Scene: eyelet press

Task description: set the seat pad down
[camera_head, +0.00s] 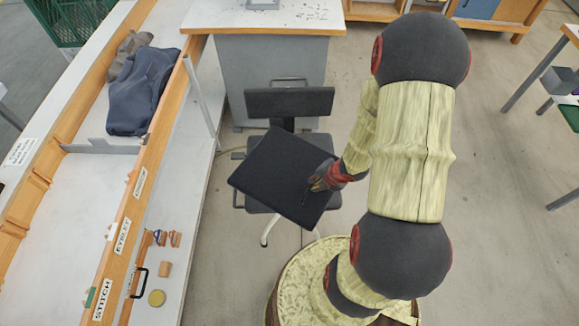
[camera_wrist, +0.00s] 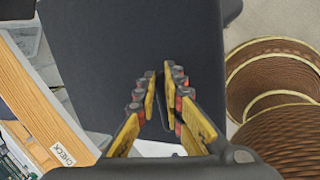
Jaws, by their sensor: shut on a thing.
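The seat pad (camera_head: 275,173) is a dark, flat square. In the head view it is turned at an angle above a dark chair (camera_head: 262,206), covering most of the chair's seat. My gripper (camera_head: 318,184) is at the pad's right side and is shut on it. In the wrist view the pad (camera_wrist: 120,50) fills the middle, and my gripper's yellow and red fingers (camera_wrist: 160,90) close in over a thin dark part of it. Whether the pad touches the chair cannot be told, and the fingers' contact is partly hidden.
A long bench with wooden rails (camera_head: 150,150) runs along the left, with labels such as EYELET and STITCH. Dark blue cloth (camera_head: 142,90) lies in it. A grey cabinet with a white top (camera_head: 270,70) stands behind the chair. Open floor (camera_head: 500,240) lies to the right.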

